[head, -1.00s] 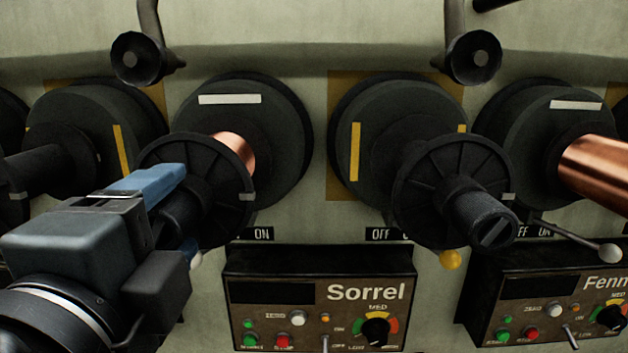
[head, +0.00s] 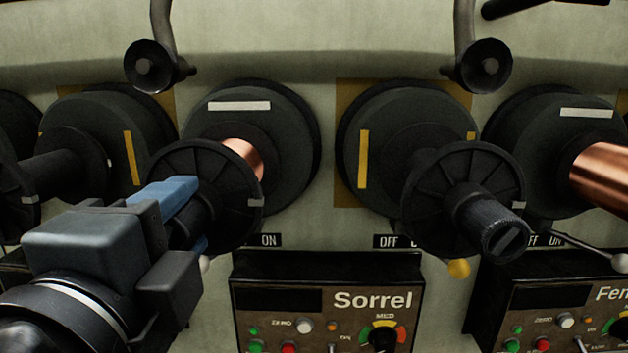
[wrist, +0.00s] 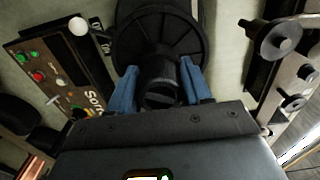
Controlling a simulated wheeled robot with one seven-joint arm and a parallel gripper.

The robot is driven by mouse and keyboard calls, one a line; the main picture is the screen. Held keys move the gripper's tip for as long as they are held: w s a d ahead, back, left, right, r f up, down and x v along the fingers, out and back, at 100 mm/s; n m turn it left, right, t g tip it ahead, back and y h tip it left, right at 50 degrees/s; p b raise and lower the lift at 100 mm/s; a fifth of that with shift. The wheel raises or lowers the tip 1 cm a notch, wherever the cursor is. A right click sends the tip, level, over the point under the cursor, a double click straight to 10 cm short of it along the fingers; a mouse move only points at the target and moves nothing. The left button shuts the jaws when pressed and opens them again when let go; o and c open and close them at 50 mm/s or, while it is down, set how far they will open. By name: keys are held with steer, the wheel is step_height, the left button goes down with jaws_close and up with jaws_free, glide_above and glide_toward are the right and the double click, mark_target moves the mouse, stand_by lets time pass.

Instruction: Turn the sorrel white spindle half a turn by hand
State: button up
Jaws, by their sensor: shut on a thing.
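The Sorrel white spindle (head: 297,150) is the dark drum with a white bar (head: 240,106) lying level near its top, above the left part of the Sorrel box (head: 330,320). Bare copper winding (head: 243,157) shows between the drum and its black ribbed flange (head: 225,165). My gripper (head: 198,215) is shut on the spindle's outer end. In the wrist view its blue fingers (wrist: 158,78) lie on both sides of the dark slotted end (wrist: 160,97). The fingers hide part of that end in the head view.
A yellow-marked spindle (head: 364,160) sticks out to the right, another yellow-marked one (head: 130,158) to the left. Two black cone-shaped guides (head: 150,68) hang above.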

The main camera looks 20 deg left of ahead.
steer(key=n+p, duration=0.2)
steer(key=n, duration=0.1)
steer(key=shift+n, duration=0.3)
steer(key=n+p, duration=0.2)
steer(key=n, duration=0.2)
steer(key=shift+n+p, duration=2)
steer(key=shift+n, duration=0.8)
steer(key=shift+f+n, duration=0.1)
steer(key=shift+n, duration=1.3)
steer(key=o, duration=1.1)
steer(key=shift+o, duration=0.2)
